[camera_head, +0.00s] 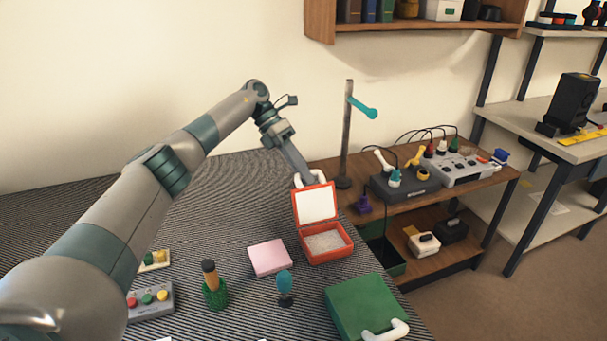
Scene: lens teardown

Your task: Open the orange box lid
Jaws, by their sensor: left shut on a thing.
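The orange box (326,256) stands on the striped table, with pale grainy-looking contents inside. Its lid (316,204) is raised and stands roughly upright at the back edge, its white inner face toward me. My left gripper (306,179) comes down from behind at the lid's top edge, by a white handle there. It is shut on the lid's handle; the fingertips are partly hidden behind the lid. My right gripper is not in the view.
A pink block (268,257) lies left of the box. A green case (365,306) with a white handle is in front right. A green bottle (214,286) and a small teal-topped object (284,287) stand nearby. A wooden shelf unit with devices (405,184) adjoins the right side.

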